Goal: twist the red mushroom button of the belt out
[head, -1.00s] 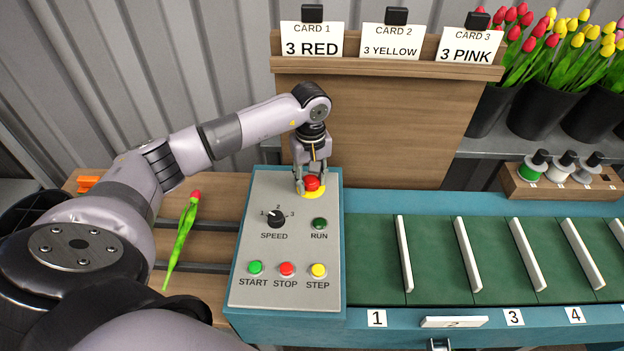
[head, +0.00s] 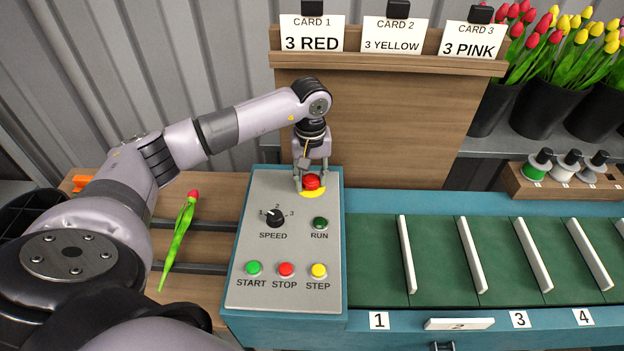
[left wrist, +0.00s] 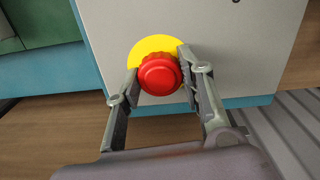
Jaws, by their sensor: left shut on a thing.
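The red mushroom button (head: 312,181) sits on a yellow disc (head: 313,194) at the top right of the grey control panel (head: 262,205). In the left wrist view the round red button (left wrist: 160,75) lies between my fingers, with the yellow disc (left wrist: 150,46) partly hidden behind it. My left gripper (head: 312,182) points down over the button and is shut on its sides. It also shows in the left wrist view (left wrist: 161,82), one finger on each side of the button. My right gripper is in neither view.
The panel also carries a speed knob (head: 275,217), a dark green run lamp (head: 320,223), and start (head: 254,268), stop (head: 286,269) and step (head: 318,270) buttons. The green belt (head: 450,260) with white slats runs right. A red tulip (head: 180,237) lies left on the wooden table.

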